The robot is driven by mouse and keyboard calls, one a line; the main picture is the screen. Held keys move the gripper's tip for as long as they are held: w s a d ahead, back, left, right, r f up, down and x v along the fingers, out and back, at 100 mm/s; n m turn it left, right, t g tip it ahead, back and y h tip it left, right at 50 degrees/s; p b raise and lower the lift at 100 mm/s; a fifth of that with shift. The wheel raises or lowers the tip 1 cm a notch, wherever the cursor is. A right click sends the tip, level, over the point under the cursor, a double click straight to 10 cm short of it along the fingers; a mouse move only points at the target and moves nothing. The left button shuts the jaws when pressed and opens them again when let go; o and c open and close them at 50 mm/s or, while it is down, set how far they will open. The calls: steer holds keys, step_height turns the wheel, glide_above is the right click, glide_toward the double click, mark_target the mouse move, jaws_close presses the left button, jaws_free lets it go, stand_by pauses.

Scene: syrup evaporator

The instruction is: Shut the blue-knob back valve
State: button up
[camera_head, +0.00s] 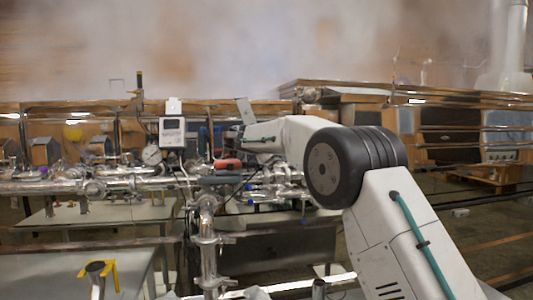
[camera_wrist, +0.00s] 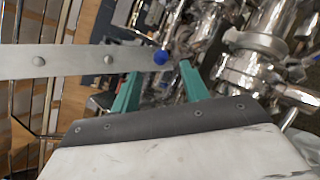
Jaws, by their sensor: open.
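A round blue knob (camera_wrist: 161,57) shows in the wrist view, between and just beyond the tips of my gripper (camera_wrist: 160,69). The gripper's two teal fingers are spread apart with nothing held between them. Whether a finger touches the knob cannot be told. A pale flat bar ends beside the knob in the picture. In the head view my arm reaches left toward the pipework, and the fingers cannot be made out. Small blue parts (camera_head: 250,187) show on the pipes there; which one is the back valve's knob is unclear.
Shiny steel pipes (camera_head: 60,187) run across the left, with a round gauge (camera_head: 152,155) and a white display box (camera_head: 172,132). A red handle (camera_head: 228,163) and a dark grey handle (camera_head: 220,180) sit close by my arm. Steam hangs above.

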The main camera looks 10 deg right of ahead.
steer(key=x, duration=0.5)
jaws_close()
steer(key=shift+d, duration=0.1)
